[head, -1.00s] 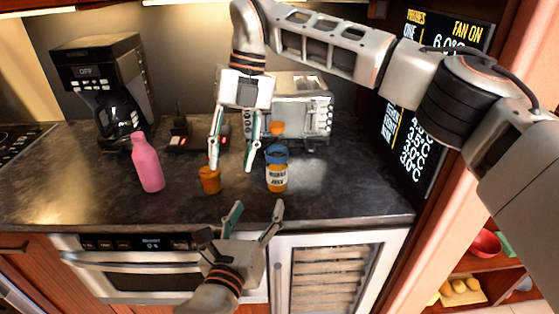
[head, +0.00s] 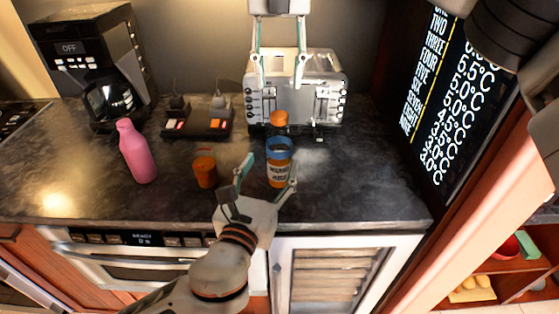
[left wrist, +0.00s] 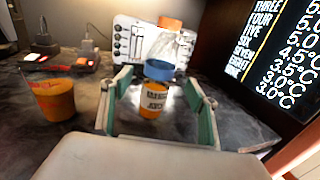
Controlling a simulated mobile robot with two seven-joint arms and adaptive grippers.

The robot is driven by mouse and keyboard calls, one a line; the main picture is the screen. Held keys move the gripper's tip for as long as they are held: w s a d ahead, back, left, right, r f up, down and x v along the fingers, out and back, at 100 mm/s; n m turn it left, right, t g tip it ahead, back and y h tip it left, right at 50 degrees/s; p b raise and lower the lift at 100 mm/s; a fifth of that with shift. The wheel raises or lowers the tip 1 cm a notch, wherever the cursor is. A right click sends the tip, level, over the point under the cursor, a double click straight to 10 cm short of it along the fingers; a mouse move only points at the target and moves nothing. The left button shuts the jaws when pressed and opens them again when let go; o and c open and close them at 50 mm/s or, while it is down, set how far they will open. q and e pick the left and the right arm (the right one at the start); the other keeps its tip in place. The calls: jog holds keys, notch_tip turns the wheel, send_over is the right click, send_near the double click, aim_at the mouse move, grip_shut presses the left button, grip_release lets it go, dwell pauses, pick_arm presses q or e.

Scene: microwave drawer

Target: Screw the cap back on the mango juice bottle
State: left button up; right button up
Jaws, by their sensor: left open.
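My left gripper (head: 268,172) is open, low at the bottle's front. In the left wrist view its fingers (left wrist: 158,88) appear either side of the bottle; contact is not visible. My right gripper (head: 279,84) is open and empty above and behind the bottle, in front of the toaster.
An orange cup-like container (head: 205,172) and a pink bottle (head: 139,156) stand left of the juice bottle. A toaster (head: 325,92) is behind, a coffee maker (head: 95,60) at back left. The counter right of the bottle is clear.

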aim_at(276, 154)
pick_arm(q)
jog(key=shift+x, duration=3.85)
pick_arm(e)
jog(key=shift+w, duration=0.1)
